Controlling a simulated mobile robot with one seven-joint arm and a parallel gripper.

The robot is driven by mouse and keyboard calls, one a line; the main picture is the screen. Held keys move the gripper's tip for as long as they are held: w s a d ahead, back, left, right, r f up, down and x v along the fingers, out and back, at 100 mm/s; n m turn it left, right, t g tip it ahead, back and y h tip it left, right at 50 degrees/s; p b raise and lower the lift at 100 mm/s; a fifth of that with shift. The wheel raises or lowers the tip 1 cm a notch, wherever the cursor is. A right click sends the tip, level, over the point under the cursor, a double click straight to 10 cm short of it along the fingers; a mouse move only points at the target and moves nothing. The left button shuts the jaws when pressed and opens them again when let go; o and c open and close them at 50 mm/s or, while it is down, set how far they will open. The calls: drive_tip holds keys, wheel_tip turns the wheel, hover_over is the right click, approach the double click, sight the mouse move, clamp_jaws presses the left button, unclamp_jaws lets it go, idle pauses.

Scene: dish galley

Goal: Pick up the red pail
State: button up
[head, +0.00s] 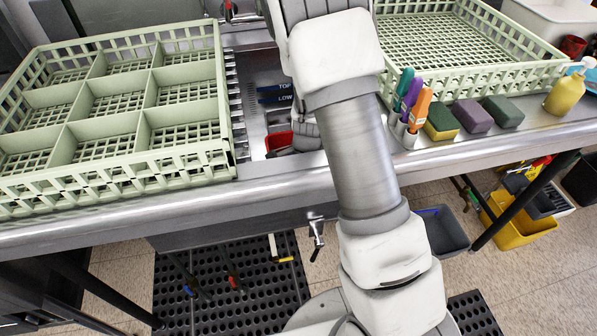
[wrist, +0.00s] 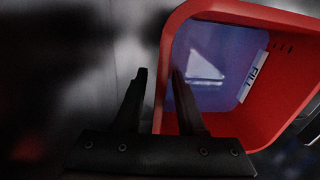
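The red pail (wrist: 225,10) fills the right of the wrist view, seen from above into its bluish inside, with a white "FILL" label on the inner wall. In the head view a small part of it (head: 277,141) shows in the sink, mostly hidden by my arm. My gripper (wrist: 160,75) is open around the pail's left wall. One finger is outside the wall and the other is over or inside the mouth. A gap shows between the outer finger and the wall. The fingertips are hidden in the head view.
A green divided rack (head: 228,150) stands left of the sink and another green rack (head: 480,78) right of it. A holder with markers (head: 402,133), several sponges (head: 472,116) and a yellow bottle (head: 565,93) line the right counter.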

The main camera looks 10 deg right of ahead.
drive_tip(key=f, duration=0.2)
drive_tip(key=f+b, duration=0.1)
drive_tip(key=shift+w+f, duration=0.25)
drive_tip(key=shift+f, duration=0.1)
clamp_jaws()
drive_tip(key=shift+r, duration=0.1)
idle(0.8)
drive_tip(key=shift+w, duration=0.1)
